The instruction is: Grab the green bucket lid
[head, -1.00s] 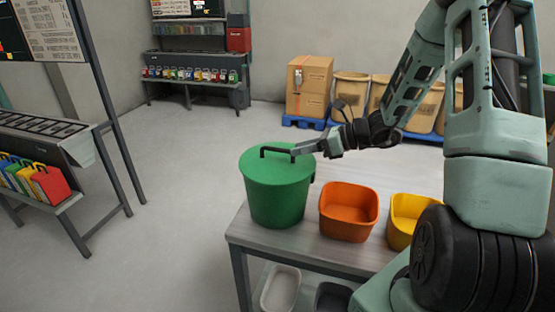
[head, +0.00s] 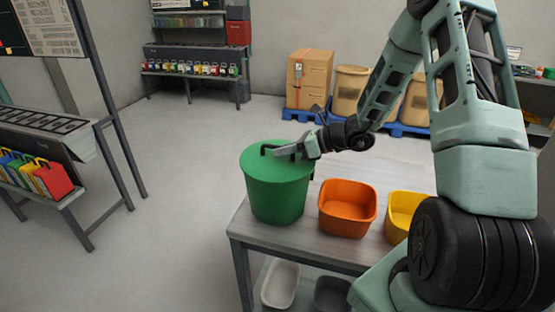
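The green bucket (head: 277,195) stands upright at the left end of the grey table. Its green lid (head: 257,160) lies on top, with a black bar handle (head: 265,148) across it. My gripper (head: 284,151) reaches in from the right, over the lid at the handle. Its fingers overlap the right part of the handle in this view. I cannot tell whether they are closed on it, and the far finger is hidden.
An orange bin (head: 347,222) and a yellow bin (head: 402,205) stand right of the bucket on the table (head: 310,248). Grey bins (head: 281,284) sit on the shelf below. Cardboard boxes (head: 309,78) stand on a blue pallet behind.

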